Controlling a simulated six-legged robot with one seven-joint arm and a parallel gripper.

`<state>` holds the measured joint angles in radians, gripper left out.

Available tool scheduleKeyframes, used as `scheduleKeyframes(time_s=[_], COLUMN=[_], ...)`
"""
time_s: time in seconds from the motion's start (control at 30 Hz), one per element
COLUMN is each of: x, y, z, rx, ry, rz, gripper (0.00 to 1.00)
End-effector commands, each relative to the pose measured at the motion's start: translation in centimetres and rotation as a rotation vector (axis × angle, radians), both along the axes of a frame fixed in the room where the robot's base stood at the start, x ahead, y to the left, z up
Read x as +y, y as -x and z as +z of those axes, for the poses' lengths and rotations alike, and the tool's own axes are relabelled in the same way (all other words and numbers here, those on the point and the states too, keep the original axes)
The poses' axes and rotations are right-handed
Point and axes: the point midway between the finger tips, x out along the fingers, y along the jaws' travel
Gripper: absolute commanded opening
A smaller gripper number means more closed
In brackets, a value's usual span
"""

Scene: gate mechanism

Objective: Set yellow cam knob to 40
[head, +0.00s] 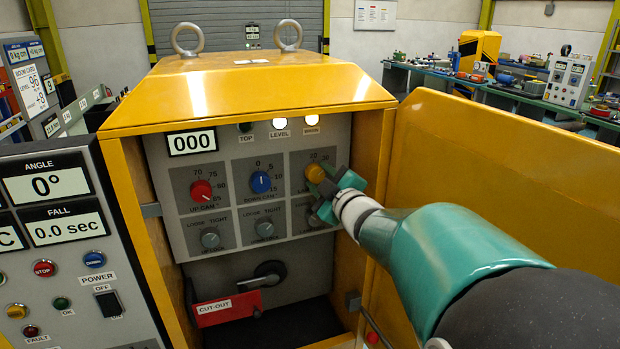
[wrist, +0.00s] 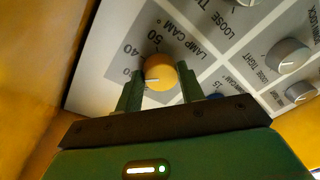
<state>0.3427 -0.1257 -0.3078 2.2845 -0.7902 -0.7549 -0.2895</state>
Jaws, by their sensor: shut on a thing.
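The yellow cam knob (head: 315,173) is at the upper right of the grey control panel (head: 240,158) inside the yellow cabinet. In the wrist view the yellow knob (wrist: 160,68) sits between the two green fingers of my gripper (wrist: 160,75), under the label LAMP CAM. My gripper (head: 333,183) is shut on the knob, one finger on each side. The knob's white pointer line faces left in the wrist view, on the side of the printed 40. Its exact reading is hard to tell, as a finger hides part of the scale.
A red knob (head: 201,190) and a blue knob (head: 261,182) are to the left on the panel. Small grey knobs (head: 210,238) form a row below. The display (head: 192,142) reads 000.

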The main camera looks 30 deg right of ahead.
Motion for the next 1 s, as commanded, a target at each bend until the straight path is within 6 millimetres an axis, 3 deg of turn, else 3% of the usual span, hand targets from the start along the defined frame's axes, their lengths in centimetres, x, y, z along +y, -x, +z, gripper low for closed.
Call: scheduleKeyframes(time_s=[0.6, 1.0], x=[0.18, 0.26], y=[-0.1, -0.12], z=[-0.19, -0.22], rx=[-0.121, -0.169], ry=[-0.468, -0.649], rz=[0.001, 0.002], gripper=[0.16, 0.16])
